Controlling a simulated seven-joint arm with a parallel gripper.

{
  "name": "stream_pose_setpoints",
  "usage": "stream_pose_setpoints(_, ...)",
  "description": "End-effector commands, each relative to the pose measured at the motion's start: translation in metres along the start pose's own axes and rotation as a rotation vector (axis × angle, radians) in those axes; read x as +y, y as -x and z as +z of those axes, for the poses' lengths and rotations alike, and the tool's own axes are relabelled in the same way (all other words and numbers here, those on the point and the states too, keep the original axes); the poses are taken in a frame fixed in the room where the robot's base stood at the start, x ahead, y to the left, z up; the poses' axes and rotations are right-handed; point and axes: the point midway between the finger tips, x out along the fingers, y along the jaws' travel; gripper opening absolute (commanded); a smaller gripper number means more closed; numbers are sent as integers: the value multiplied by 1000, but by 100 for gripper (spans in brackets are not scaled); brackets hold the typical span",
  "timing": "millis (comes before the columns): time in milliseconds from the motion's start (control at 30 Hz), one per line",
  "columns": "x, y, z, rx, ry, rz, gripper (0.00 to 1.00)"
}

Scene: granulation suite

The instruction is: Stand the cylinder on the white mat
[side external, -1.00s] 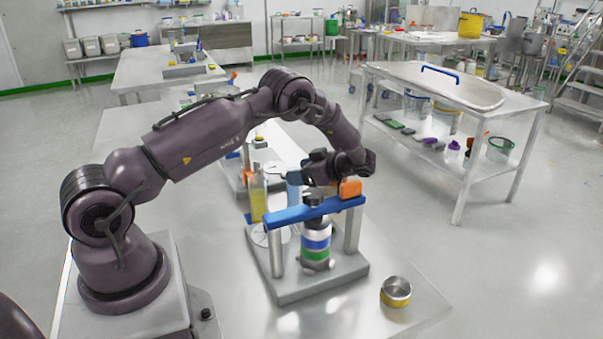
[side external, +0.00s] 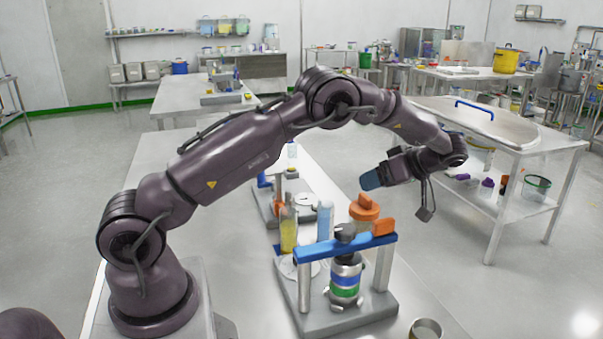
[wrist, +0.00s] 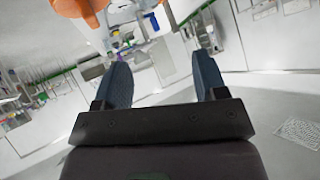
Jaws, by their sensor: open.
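A banded cylinder (side external: 345,283), metallic with blue and green bands and a dark top, stands upright inside a grey-based stand with a blue crossbar (side external: 320,248). A yellow cylinder (side external: 288,232) and a light blue one (side external: 325,219) stand upright behind the crossbar. Which one the task means is unclear. A white round mat (side external: 290,270) lies left of the stand's near post, partly hidden. My gripper (side external: 371,181) is raised above and behind the stand, apart from all of these. In the wrist view my gripper (wrist: 162,78) has its fingers spread with nothing between them.
An orange round part (side external: 364,207) and an orange block (side external: 384,226) sit near the crossbar's right end. A metal cup (side external: 425,328) stands at the table's front right. Another station with a white disc (side external: 307,199) lies behind. A steel cart (side external: 480,120) stands right.

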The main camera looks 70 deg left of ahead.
Motion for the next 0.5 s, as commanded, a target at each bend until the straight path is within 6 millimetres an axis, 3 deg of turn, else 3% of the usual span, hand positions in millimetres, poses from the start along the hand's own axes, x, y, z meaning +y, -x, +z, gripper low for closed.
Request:
stream_pose_setpoints(33, -15, 14, -15, -65, -79, 36, 65)
stream_pose_setpoints(200, -67, 47, -43, -247, -393, 204, 65)
stream_pose_setpoints(500, -179, 80, -66, -381, -896, 658, 65)
